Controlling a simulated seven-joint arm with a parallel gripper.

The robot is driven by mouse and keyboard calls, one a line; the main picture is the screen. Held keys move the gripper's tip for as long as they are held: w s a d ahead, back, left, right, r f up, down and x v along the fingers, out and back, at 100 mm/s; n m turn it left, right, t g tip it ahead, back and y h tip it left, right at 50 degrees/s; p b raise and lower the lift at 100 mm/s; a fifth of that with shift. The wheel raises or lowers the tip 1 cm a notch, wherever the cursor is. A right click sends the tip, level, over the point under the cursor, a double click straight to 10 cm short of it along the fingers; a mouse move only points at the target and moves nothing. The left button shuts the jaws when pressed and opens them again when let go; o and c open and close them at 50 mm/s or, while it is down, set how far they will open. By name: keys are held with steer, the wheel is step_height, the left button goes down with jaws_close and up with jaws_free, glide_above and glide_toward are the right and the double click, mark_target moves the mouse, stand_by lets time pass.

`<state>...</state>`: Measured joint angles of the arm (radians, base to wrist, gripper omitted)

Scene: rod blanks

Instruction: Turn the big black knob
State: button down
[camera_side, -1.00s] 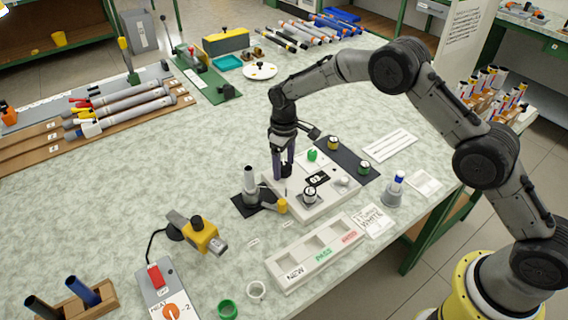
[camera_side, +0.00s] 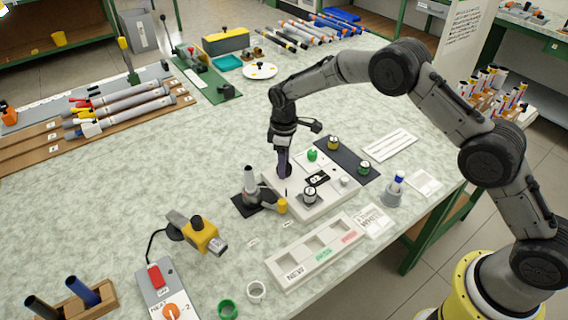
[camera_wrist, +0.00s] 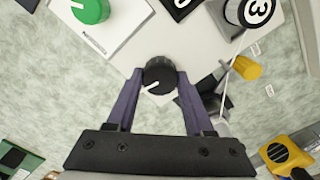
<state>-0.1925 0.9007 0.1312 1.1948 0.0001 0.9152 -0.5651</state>
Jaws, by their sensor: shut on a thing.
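The big black knob (camera_wrist: 159,74) sits near the edge of a white panel (camera_wrist: 208,52) in the wrist view. A white mark on it points to the lower left. My gripper (camera_wrist: 160,84) has its two purple fingers on either side of the knob, shut on it. In the side view my gripper (camera_side: 284,174) points down at the left back corner of the panel, and its fingers mostly hide the knob there.
A green knob (camera_side: 312,155), a white numbered dial (camera_side: 310,194) and a small display (camera_side: 318,178) are close by. A grey stand with a yellow part (camera_side: 282,206) is just in front. A long white tray (camera_side: 315,252) lies nearer the camera.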

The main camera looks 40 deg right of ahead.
steer(key=shift+c, duration=1.4)
jaws_free()
steer(key=shift+r, duration=0.15)
step_height(320, 180, up, 14)
steer(key=shift+f, duration=0.2)
